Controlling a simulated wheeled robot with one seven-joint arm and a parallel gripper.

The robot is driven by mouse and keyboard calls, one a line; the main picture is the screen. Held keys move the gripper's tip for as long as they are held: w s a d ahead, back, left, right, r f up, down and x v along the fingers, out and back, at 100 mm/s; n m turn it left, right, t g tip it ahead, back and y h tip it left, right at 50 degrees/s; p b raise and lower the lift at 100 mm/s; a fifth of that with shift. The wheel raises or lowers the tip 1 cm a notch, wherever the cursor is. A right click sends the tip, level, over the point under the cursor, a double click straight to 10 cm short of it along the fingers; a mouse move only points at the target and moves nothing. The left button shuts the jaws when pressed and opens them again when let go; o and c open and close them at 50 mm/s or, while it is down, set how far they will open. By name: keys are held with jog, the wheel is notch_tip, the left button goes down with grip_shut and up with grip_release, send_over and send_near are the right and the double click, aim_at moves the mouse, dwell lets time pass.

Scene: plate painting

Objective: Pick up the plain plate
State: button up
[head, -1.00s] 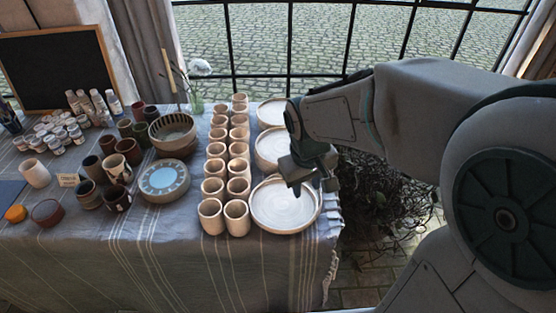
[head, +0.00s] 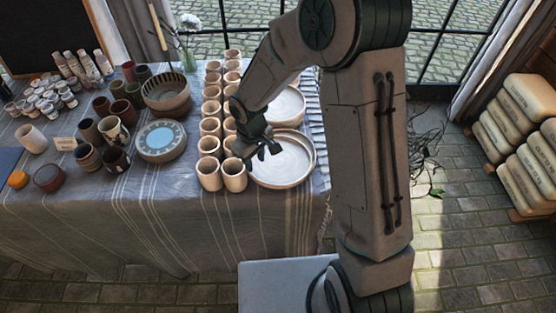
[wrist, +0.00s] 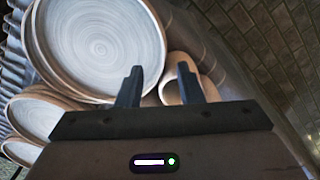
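Plain pale round plates with raised rims lie in a row at the table's right end. The nearest plain plate (head: 283,172) is in front, with another plate (head: 286,107) behind it, partly hidden by my arm. My gripper (head: 268,152) is over the left side of the nearest plate, close to the cups. In the wrist view, my gripper's fingers (wrist: 160,75) are apart with nothing held between them. A large plain plate (wrist: 100,45) fills the upper left there, just beyond the fingers. Whether the fingers touch it, I cannot tell.
Two rows of pale cups (head: 209,172) stand directly left of the plates; a cup (wrist: 178,92) shows behind the fingers. A blue-patterned plate (head: 161,140), a bowl (head: 167,92) and paint jars (head: 42,98) are further left. Stacked sacks (head: 525,130) stand at the right.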

aim_at(255, 177)
jog(key=shift+s+a+f+p, duration=0.15)
jog(key=shift+f+p, duration=0.25)
jog(key=shift+f, duration=1.45)
jog(key=shift+s+a+f+p, duration=0.15)
jog(key=shift+f+p, duration=0.2)
jog(key=shift+f, duration=1.5)
jog(key=shift+d, duration=0.1)
grip_shut()
